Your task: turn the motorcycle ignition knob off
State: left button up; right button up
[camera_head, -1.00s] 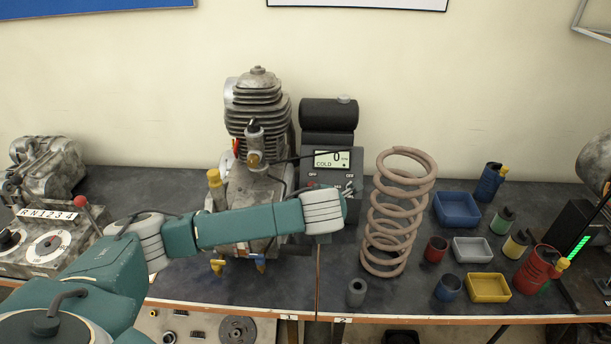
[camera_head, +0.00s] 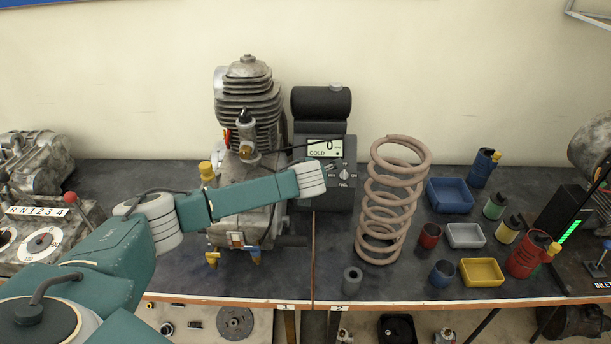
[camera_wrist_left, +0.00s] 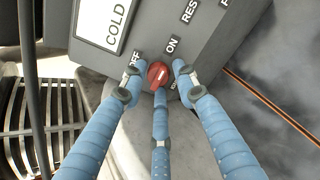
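A dark control box (camera_head: 330,187) with a small display reading COLD and 0 stands on the bench beside the engine. In the left wrist view a red knob (camera_wrist_left: 157,74) with a pale mark sits on its panel, beside OFF and ON labels. I cannot tell surely which label the mark points to. My left gripper (camera_wrist_left: 156,80) has blue fingers spread around the knob: one on each side and one below it. They look open, close to the knob; contact is unclear. In the head view my left arm hides the gripper and red knob. My right gripper is not in view.
A finned engine (camera_head: 247,110) stands left of the box, under my arm. A large coil spring (camera_head: 392,205) stands close on the right. Small trays, including a blue one (camera_head: 452,195), and several cans lie further right. A grey cylinder (camera_head: 352,282) is near the front edge.

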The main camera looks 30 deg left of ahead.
pick_arm(q)
jog(key=shift+w+a+f, duration=0.1)
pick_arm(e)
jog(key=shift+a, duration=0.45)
pick_arm(q)
grip_shut()
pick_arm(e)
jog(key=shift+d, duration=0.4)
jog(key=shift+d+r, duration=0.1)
